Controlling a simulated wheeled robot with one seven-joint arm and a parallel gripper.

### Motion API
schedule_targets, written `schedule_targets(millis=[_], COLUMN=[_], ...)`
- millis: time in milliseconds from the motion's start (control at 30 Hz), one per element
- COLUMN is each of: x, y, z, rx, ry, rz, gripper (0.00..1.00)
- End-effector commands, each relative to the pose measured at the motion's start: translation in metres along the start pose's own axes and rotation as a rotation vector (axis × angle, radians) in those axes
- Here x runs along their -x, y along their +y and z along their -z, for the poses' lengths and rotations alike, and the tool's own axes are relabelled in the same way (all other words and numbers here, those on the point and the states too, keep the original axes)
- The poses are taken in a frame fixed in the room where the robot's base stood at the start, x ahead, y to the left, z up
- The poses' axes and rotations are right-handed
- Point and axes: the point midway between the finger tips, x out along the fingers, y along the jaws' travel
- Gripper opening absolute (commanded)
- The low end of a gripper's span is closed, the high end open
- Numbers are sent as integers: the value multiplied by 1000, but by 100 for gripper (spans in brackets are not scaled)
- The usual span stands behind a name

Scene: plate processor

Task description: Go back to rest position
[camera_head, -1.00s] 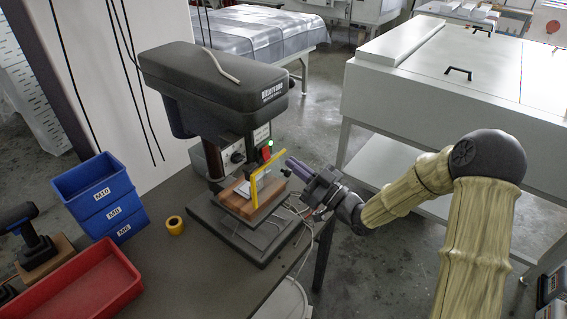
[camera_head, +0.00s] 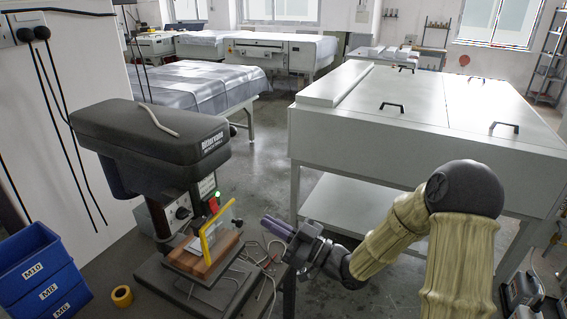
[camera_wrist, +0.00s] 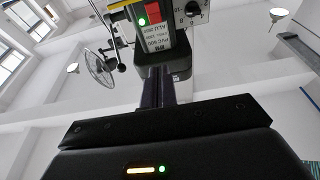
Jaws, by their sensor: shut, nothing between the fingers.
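My gripper (camera_head: 277,228) is on the right side of the drill press (camera_head: 150,140) in the head view, apart from it. Its fingers are together and empty, pointing left toward the machine. The drill press has a dark head, a lit green button and a yellow-framed guard (camera_head: 206,240). A wooden block (camera_head: 190,262) sits on its base behind the guard.
Blue bins (camera_head: 40,272) and a yellow tape roll (camera_head: 122,296) are at the lower left. A large white cabinet (camera_head: 420,120) with black handles stands behind my arm. A covered table (camera_head: 185,90) is at the back. Grey floor lies open between them.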

Motion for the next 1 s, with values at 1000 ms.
schedule_targets(millis=[1000], x=[215], y=[13], z=[-41], rx=[-274], ry=[-1270], rz=[-957], gripper=[0])
